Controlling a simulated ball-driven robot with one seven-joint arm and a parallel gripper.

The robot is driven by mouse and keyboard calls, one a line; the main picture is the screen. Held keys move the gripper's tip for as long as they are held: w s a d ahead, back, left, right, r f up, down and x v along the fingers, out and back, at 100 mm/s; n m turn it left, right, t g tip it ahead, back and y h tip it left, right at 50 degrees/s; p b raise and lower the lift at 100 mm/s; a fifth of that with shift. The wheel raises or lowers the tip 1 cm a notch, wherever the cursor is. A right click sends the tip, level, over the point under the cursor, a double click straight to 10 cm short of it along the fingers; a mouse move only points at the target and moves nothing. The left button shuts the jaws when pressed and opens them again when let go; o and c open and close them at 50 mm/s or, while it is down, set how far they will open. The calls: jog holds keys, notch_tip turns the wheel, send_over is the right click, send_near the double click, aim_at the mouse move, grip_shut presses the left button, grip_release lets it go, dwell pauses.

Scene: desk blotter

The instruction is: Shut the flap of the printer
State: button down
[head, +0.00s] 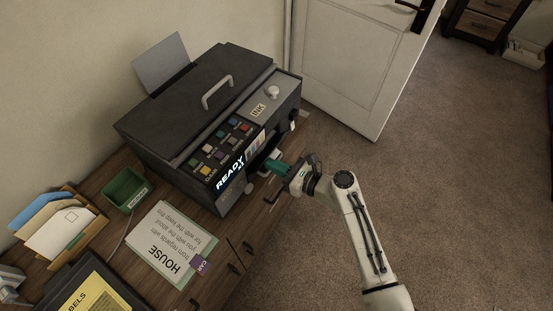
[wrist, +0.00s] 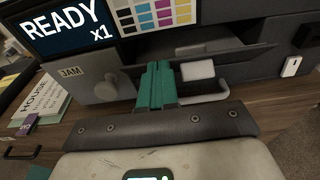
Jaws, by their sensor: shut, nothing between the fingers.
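The dark grey printer (head: 190,110) stands on the wooden desk, its lit screen reading READY. Its front shows in the wrist view, with a grey panel (wrist: 103,88) marked JAM and bearing a round knob. Right of this panel is a dark recess with a slanted grey plate (wrist: 232,57), a white block (wrist: 198,70) and a pale bar. I cannot tell for sure which part is the flap. My gripper (head: 272,161) has teal fingers, shut and empty, at the front of this recess. They also show in the wrist view (wrist: 158,72), and partly hide the recess; contact is unclear.
The printer's top has a lid handle (head: 217,92) and an INK cover (head: 258,108) with a knob. Papers (head: 168,240), a green tray (head: 124,188) and a letter rack (head: 70,238) lie left. A white door (head: 350,65) stands behind.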

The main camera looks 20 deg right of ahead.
jog(key=shift+w+a+r+p, duration=0.35)
jog(key=shift+w+r+p, duration=0.25)
jog(key=shift+p, duration=0.25)
jog(key=shift+w+a+r+p, duration=0.35)
jog(key=shift+r+p, duration=0.35)
jog(key=shift+p, duration=0.15)
jog(key=shift+w, duration=0.1)
jog(key=shift+r, duration=0.15)
